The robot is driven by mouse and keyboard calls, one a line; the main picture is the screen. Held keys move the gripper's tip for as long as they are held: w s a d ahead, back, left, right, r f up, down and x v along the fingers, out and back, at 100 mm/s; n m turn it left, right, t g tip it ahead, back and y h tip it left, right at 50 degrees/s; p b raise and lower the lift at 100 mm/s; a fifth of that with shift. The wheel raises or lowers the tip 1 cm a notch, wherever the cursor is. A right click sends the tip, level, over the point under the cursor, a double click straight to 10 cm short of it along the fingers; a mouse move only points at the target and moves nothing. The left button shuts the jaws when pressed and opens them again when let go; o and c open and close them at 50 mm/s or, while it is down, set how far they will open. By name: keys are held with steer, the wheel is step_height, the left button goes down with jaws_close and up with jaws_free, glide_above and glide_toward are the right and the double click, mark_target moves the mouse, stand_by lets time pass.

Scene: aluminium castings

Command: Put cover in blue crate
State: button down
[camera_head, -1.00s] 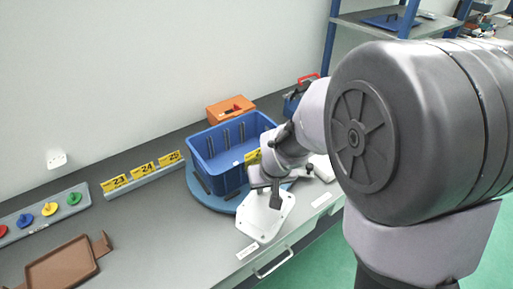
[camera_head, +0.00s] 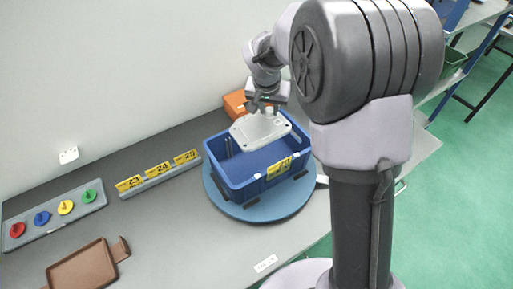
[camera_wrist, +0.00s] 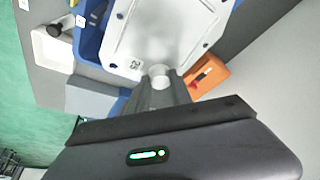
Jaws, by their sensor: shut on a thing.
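The cover (camera_head: 258,131) is a light grey-white plate with rounded corners and small holes. It is above the blue crate (camera_head: 238,188) in the head view, over the crate's back part. My gripper (camera_head: 266,104) is shut on the cover's round knob. In the wrist view the cover (camera_wrist: 140,36) fills the upper middle, and my gripper (camera_wrist: 160,88) closes around the knob. The crate stands on a round blue turntable (camera_head: 262,211) and has a yellow label on its front. The cover hides part of the crate's inside.
An orange box (camera_head: 234,103) stands behind the crate. Yellow number signs (camera_head: 158,168) stand to its left. A grey board (camera_head: 56,214) with coloured knobbed discs and a brown tray (camera_head: 84,268) lie further left.

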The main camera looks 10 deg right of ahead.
steer(key=f+b, duration=0.1)
steer(key=f, duration=0.4)
steer(key=f+b, duration=0.2)
steer(key=f, duration=0.4)
steer(key=s+f+b, duration=0.1)
steer(key=f+b, duration=0.1)
steer(key=f, duration=0.4)
steer(key=shift+f, duration=0.25)
steer(key=shift+f+b, duration=0.15)
steer(key=shift+b, duration=0.15)
steer(key=c, duration=1.1)
jaws_free()
steer(key=shift+c, duration=0.2)
